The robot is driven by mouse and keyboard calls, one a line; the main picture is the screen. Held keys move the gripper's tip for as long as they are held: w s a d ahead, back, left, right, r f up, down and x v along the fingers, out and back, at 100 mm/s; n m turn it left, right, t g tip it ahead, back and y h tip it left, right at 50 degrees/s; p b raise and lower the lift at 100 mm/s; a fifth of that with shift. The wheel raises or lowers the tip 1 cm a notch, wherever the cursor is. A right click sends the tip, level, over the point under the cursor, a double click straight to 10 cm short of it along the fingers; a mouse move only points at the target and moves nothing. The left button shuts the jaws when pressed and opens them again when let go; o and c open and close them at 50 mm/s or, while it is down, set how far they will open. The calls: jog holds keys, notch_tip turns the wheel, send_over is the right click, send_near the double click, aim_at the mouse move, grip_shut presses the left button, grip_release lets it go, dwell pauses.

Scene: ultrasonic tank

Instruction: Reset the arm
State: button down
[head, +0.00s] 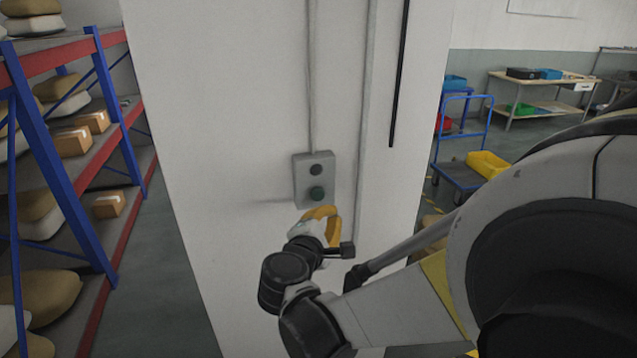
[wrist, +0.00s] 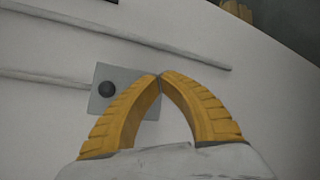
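My gripper (head: 322,212) is in front of the white pillar, just below a grey control box (head: 300,182). The grey box (wrist: 101,108) lies behind the left finger there. One dark round button (wrist: 107,90) shows on it; the fingers cover part of the box. I cannot tell whether the fingers touch it. My arm reaches in from the lower right of the head view.
A shelf rack (head: 105,75) with boxes and sacks stands on the left. Behind the pillar (head: 240,100) on the right are a blue trolley (head: 461,172) with a yellow bin (head: 488,163) and a workbench (head: 540,82). Grey floor (head: 160,290) is clear between rack and pillar.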

jog(key=s+d+f+m+g+b, duration=0.2)
jog(key=s+d+f+m+b, duration=0.2)
jog(key=d, duration=0.3)
jog(key=s+d+f+m+g+b, duration=0.3)
jog(key=s+d+m, duration=0.1)
jog(key=d, duration=0.3)
jog(key=s+d+f+m+g+y+b, duration=0.1)
jog(key=s+f+m+y+b, duration=0.1)
jog(key=s+f+m, duration=0.3)
jog(key=s+d+f+m+g+y+b, duration=0.1)
jog(key=s+f+m+b, duration=0.4)
jog(key=s, duration=0.6)
jog(key=shift+d+m+y, duration=0.45)
jog(key=shift+m+y, duration=0.15)
jog(key=shift+y, duration=0.4)
